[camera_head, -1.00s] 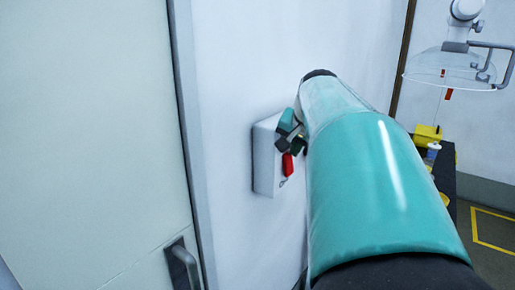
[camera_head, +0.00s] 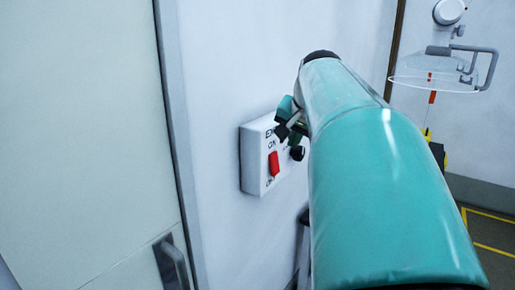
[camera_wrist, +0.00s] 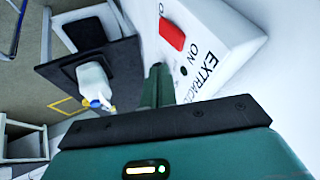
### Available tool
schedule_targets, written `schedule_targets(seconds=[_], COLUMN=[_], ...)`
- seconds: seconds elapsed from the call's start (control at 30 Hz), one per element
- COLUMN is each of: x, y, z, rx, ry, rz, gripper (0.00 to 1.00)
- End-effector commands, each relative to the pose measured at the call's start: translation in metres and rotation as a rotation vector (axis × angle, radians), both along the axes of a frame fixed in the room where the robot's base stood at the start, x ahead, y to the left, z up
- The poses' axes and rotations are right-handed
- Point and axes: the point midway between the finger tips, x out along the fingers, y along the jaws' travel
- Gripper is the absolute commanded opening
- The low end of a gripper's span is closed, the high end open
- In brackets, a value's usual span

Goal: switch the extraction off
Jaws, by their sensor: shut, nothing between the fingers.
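The extraction switch box (camera_head: 256,163) is a white box on the wall, with a red rocker switch (camera_head: 273,164) on its front. It is lettered ON above the rocker and OFF below. In the wrist view the red rocker (camera_wrist: 172,34) and the letters ON and EXTRACT show close up. My gripper (camera_head: 282,131) is shut and empty at the box's upper right part, hiding some lettering. In the wrist view its closed fingers (camera_wrist: 157,72) are just beside the box, apart from the rocker. Which way the rocker is tipped I cannot tell.
A pale door with a handle (camera_head: 173,264) is left of the box. In the wrist view a dark stand (camera_wrist: 88,60) bears a white bottle (camera_wrist: 95,84). Yellow lines mark the floor.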

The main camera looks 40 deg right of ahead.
Motion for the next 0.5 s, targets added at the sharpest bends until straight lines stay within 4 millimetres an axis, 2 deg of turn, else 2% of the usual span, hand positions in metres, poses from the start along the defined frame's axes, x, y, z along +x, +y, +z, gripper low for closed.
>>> schedule_targets(seconds=[0.1, 0.23, 0.5], x=[-0.005, -0.011, -0.016], y=[0.009, 0.016, 0.021], z=[0.023, 0.043, 0.055], rx=[-0.003, -0.001, 0.001], ry=[-0.003, -0.003, 0.0], rz=[0.002, 0.0, -0.001], gripper=[0.0, 0.0, 0.0])
